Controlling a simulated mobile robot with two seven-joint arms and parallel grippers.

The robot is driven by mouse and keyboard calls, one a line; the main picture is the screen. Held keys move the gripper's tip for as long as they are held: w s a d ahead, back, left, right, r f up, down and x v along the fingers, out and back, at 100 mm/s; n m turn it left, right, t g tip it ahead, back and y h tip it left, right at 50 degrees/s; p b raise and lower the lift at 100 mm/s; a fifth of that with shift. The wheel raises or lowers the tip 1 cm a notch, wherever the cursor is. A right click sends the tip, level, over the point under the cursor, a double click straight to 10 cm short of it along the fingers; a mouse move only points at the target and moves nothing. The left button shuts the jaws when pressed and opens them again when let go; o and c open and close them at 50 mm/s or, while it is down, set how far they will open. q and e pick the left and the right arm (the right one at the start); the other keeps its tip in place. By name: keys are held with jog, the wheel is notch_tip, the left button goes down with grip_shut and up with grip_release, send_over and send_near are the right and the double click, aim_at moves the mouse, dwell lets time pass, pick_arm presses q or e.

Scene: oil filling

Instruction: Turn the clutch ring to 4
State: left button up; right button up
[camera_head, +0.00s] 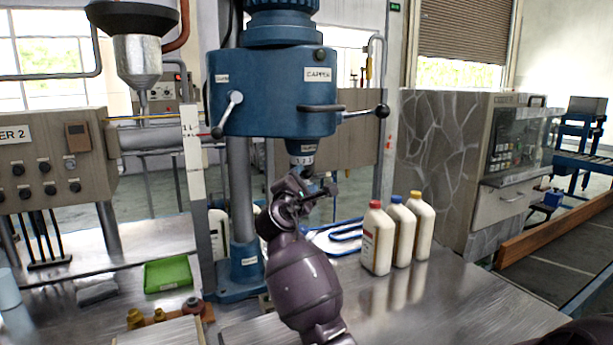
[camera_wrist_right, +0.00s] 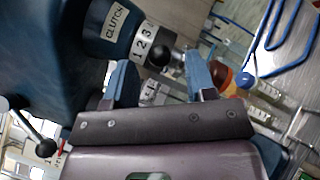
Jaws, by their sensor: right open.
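The clutch ring (camera_head: 303,160) is a pale band with the numbers 1 2 3 on it, low on the blue capper head (camera_head: 270,92). In the right wrist view the ring (camera_wrist_right: 146,42) shows the same numbers beside a "CLUTCH" label, with a dark round knob (camera_wrist_right: 158,54) at its side. My right gripper (camera_head: 312,187) is just below the ring in the head view. In the right wrist view its blue fingertips (camera_wrist_right: 162,78) are apart and empty, with the ring beyond them. I cannot tell whether a finger touches it. A 4 is not readable. My left gripper is not in view.
Three white bottles with red (camera_head: 377,238), blue (camera_head: 401,228) and yellow (camera_head: 421,225) caps stand right of my arm. Black-knobbed levers (camera_head: 381,111) stick out from the capper head. A green tray (camera_head: 167,275) lies left of the column. The table's front right is clear.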

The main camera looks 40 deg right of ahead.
aim_at(305, 177)
jog(key=shift+x, duration=1.75)
jog(key=shift+c, duration=0.2)
grip_shut()
